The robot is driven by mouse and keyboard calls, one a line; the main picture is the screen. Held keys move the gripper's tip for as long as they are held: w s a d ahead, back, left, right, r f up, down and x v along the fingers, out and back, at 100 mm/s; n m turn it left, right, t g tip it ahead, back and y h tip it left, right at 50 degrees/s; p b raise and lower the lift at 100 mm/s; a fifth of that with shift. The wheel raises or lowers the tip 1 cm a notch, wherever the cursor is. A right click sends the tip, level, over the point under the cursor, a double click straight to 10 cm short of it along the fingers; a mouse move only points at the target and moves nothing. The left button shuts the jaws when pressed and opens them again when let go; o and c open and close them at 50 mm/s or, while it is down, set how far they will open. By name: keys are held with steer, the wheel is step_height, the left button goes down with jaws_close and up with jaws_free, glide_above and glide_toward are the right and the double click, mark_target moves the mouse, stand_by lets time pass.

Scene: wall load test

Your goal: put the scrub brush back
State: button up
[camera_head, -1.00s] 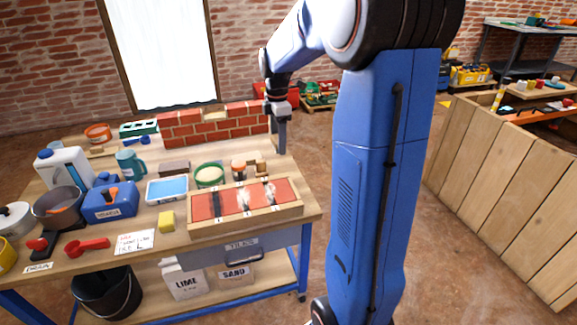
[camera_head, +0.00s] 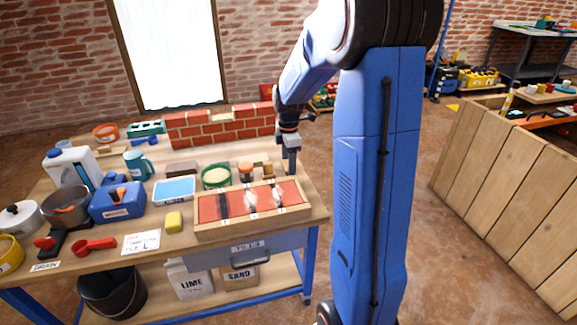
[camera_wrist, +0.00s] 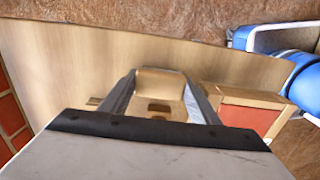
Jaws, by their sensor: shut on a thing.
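My gripper (camera_head: 291,170) is low over the right end of the workbench (camera_head: 312,192), just behind the framed red panel (camera_head: 250,203). In the wrist view my gripper (camera_wrist: 160,78) has its two grey fingers on either side of a pale wooden piece with dark slots, which I take to be the scrub brush (camera_wrist: 160,84). It is shut on this piece. The bristles do not show, and I cannot tell whether the piece touches the bench. In the head view the held piece is too small to make out.
A low brick wall (camera_head: 220,124) stands along the back of the bench. Bare wood surrounds the fingers in the wrist view.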

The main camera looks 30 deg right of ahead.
steer(key=o, duration=1)
steer(key=shift+f, duration=0.1)
step_height(320, 180, up, 12)
steer(key=s+a+r+m+t, duration=0.1)
steer(key=s+a+r+m, duration=0.25)
steer(key=s+a, duration=0.3)
steer(key=s+a+f+m+t, duration=0.1)
steer(key=s+a+m, duration=0.2)
steer(key=s, duration=0.5)
steer(key=s+a+f+m+t, duration=0.1)
steer(key=s+a+m, duration=0.2)
steer(key=s, duration=0.4)
steer(key=s+a+f+m+t, duration=0.1)
steer(key=s+a+m, duration=0.2)
steer(key=s+m, duration=0.2)
steer(key=s, duration=0.3)
steer(key=shift+s+a+t, duration=0.2)
steer(key=shift+s+t, duration=0.15)
steer(key=shift+t, duration=0.05)
